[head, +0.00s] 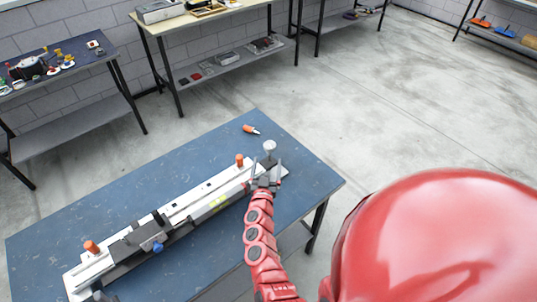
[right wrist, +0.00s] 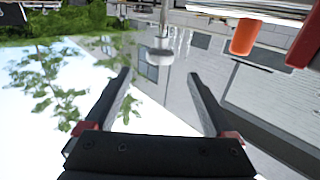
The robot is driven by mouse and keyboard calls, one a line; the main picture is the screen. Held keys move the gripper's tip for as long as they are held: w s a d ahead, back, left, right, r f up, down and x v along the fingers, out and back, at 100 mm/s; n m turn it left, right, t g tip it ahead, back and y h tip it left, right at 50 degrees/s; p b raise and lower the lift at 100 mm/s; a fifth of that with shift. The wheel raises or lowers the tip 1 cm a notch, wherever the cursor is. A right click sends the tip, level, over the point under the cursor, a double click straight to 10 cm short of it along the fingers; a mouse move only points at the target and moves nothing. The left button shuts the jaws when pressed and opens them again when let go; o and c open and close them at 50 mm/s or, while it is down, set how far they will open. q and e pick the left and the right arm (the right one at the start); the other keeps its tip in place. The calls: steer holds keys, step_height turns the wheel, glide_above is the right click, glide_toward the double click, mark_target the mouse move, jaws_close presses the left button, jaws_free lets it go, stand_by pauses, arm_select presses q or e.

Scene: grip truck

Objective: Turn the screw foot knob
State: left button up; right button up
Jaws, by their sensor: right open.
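The long white and grey grip truck (head: 190,205) lies slantwise across the blue table. A pale round screw foot knob (head: 270,146) stands up at its far right end. In the right wrist view the knob (right wrist: 160,57) hangs from a metal stem at top middle, the picture being upside down. My right gripper (head: 266,170) is open at that end. In the right wrist view my right gripper (right wrist: 160,76) has its fingers spread, one either side of the knob's line, with the knob just beyond the tips. No contact shows.
Orange knobs (head: 240,160) (head: 91,247) stand on the truck, and a black clamp block (head: 140,241) sits on it. An orange-and-white bottle (head: 251,129) lies behind it on the blue table (head: 120,200). Workbenches line the wall. The floor to the right is clear.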

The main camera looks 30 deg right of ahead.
steer(key=shift+b+v, duration=0.45)
steer(key=shift+v, duration=2.05)
